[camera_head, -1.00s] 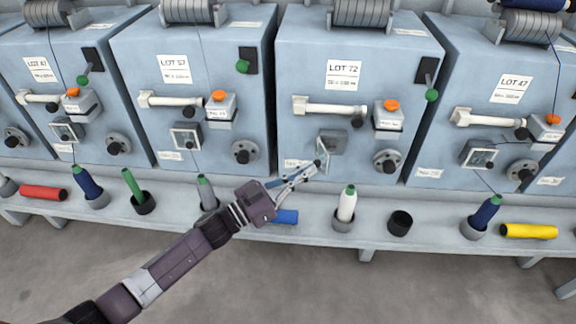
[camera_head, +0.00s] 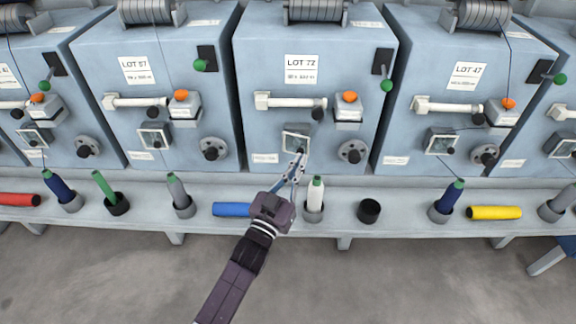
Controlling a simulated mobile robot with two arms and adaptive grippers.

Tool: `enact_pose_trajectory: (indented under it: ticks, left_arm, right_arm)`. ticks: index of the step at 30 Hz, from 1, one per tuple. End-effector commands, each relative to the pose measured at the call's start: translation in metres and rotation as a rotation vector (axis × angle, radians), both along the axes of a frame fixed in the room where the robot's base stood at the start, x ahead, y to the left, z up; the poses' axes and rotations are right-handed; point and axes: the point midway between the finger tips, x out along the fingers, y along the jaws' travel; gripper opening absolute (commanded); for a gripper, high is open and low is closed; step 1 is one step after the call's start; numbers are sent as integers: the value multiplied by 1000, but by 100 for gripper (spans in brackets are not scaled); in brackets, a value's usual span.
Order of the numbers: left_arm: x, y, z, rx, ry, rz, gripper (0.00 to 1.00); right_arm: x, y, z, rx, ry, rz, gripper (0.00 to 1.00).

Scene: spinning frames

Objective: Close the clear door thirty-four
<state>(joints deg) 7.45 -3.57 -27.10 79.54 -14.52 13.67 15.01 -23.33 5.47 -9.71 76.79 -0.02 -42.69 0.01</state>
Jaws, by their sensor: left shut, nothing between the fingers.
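The small clear door (camera_head: 289,143), in a square frame, is low on the front of the grey-blue LOT 72 unit (camera_head: 272,109). It looks flat or nearly flat against the front, much like the doors on the neighbouring units. Its number is too small to read. My left gripper (camera_head: 298,162) is shut and empty, with its fingertips at the door's lower right edge. I cannot tell whether they touch it. The fingers hide part of that edge. My right gripper is out of view.
The LOT 57 unit (camera_head: 130,100) and LOT 47 unit (camera_head: 440,85) stand on either side. On the ledge below are a white spool (camera_head: 316,195) close beside my gripper, a blue roll (camera_head: 231,209) and an empty black cup (camera_head: 369,210).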

Motion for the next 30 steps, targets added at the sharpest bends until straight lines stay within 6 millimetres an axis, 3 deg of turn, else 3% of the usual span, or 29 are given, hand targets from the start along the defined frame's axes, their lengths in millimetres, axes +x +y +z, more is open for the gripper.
enact_pose_trajectory:
  ticks: [12,30]
  left_arm:
    - [11,-21,0,-1,0,-1,0]
    - [15,-25,0,-1,0,-1,0]
  right_arm:
    - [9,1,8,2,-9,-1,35]
    - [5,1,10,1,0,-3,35]
